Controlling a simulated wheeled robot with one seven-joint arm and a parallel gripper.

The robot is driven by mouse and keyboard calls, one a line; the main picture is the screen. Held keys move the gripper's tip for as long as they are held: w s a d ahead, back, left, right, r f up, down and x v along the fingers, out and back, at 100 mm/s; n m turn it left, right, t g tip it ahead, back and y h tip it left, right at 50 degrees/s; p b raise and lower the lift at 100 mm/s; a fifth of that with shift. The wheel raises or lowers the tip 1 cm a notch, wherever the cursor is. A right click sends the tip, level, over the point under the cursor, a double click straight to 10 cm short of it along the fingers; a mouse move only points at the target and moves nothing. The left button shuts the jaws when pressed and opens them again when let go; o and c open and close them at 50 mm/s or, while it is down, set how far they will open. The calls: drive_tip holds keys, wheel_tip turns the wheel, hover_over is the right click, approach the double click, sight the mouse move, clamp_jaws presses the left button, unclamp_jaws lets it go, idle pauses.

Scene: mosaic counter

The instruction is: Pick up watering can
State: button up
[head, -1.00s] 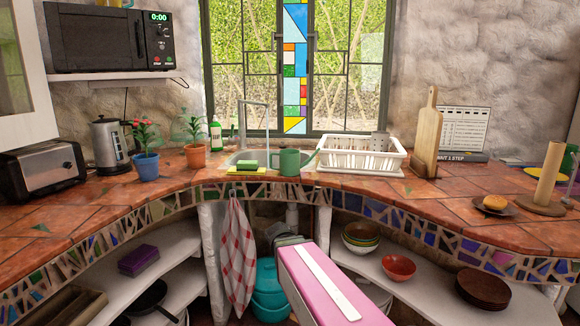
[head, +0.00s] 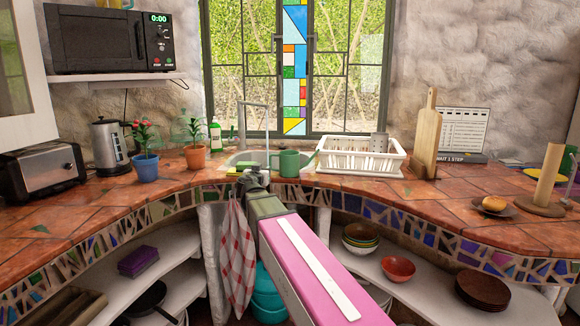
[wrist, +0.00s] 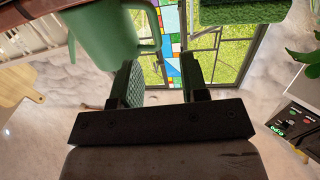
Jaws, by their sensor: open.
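The green watering can (head: 288,163) stands upright on the counter at the sink's front edge, with its spout to the right in the head view. In the wrist view the watering can (wrist: 112,35) is at the upper left, its loop handle facing the space ahead of the fingers. My gripper (head: 253,172) is just left of the can in the head view, at the counter's front edge. In the wrist view my gripper (wrist: 160,80) is open and empty, its left finger close to the handle. I cannot tell whether they touch.
A green sponge (wrist: 240,10) is close by at the upper right of the wrist view; my gripper partly hides it in the head view. A white dish rack (head: 355,158) stands right of the can. Potted plants (head: 145,166) are on the left. A checked towel (head: 237,255) hangs below.

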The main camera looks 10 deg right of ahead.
drive_tip(key=shift+d+x, duration=0.15)
drive_tip(key=shift+x, duration=2.45)
drive_tip(key=shift+d+x, duration=0.15)
drive_tip(key=shift+x, duration=2.45)
drive_tip(key=shift+s+f, duration=0.1)
drive_tip(key=shift+s, duration=0.1)
clamp_jaws()
